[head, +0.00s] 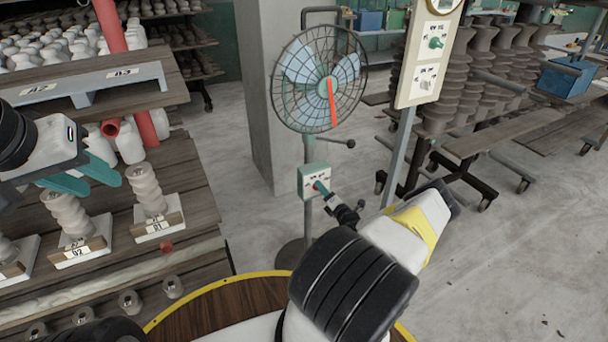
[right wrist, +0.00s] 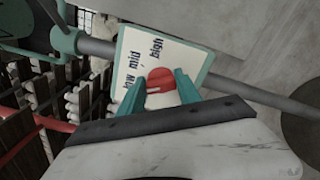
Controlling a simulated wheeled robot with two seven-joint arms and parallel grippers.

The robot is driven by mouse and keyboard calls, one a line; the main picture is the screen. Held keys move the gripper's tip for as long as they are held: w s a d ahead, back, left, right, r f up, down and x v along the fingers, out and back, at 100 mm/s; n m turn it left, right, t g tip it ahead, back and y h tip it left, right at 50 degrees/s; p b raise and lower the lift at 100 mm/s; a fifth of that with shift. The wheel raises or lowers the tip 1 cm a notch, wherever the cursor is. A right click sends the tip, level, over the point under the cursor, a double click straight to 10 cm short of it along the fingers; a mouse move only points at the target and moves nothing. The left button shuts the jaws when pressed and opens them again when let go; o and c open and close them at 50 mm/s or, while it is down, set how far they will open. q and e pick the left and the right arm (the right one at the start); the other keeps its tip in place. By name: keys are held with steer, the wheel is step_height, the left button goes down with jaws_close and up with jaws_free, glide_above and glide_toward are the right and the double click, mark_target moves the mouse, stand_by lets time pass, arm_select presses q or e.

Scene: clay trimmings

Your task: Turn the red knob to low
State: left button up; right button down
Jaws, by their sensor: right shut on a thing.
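The red knob (right wrist: 161,84) sits on a pale control plate (right wrist: 128,40) with a teal edge, lettered low, mid and high. The knob's white mark points left in the right wrist view, towards the low and mid side; I cannot tell exactly which word it meets. My right gripper (right wrist: 160,92) is shut on the knob, one teal finger on each side. In the head view the control box (head: 304,183) is on the fan's stand, with my right gripper (head: 322,188) at its face. My left gripper (head: 92,180) is apart from it at the left, its fingers spread and empty.
The caged fan (head: 318,82) with a red strip stands above the box. A cream panel (head: 408,75) with a green and a pale knob stands to its right. Shelves with white pieces (head: 70,50) and twisted clay samples (head: 146,190) fill the left. Right-hand floor is mostly clear.

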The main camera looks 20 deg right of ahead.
steer(key=shift+d+m, duration=0.1)
steer(key=shift+m, duration=0.5)
steer(key=c, duration=0.8)
jaws_free()
steer(key=shift+c, duration=0.2)
steer(key=shift+s, duration=0.1)
steer(key=s, duration=0.7)
steer(key=shift+s+d, duration=0.25)
steer(key=shift+s, duration=0.1)
